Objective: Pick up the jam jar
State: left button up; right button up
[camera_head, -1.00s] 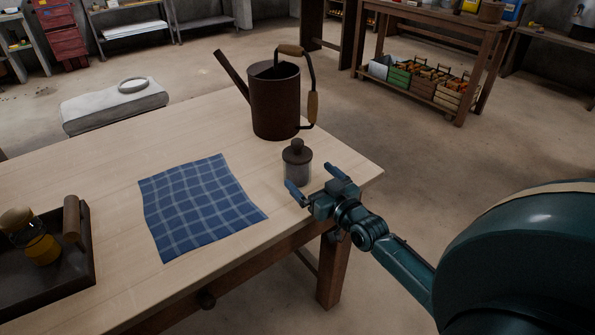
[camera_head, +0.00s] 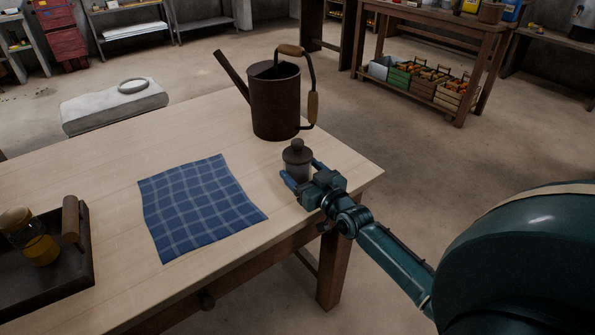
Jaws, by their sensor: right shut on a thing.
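The jar (camera_head: 297,158) is small, with a dark knobbed lid and a greyish body. It stands upright on the wooden table (camera_head: 115,155) near its right end. My right gripper (camera_head: 301,176) is at the jar from the front right, its fingers on both sides of the body and shut on it. The fingers and gripper hide the lower part of the jar. A second jar (camera_head: 40,247) with a yellow-orange filling is in the dark tray at the left. My left gripper is not in view.
A dark red watering can (camera_head: 275,103) with wooden grips stands just behind the jar. A blue checked cloth (camera_head: 200,207) lies flat to its left. The dark tray (camera_head: 78,272) also holds a wooden-handled thing (camera_head: 71,218). The table's right edge is close to the gripper.

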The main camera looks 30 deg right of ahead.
jog(key=c, duration=0.5)
jog(key=shift+r, duration=0.15)
jog(key=shift+c, duration=0.2)
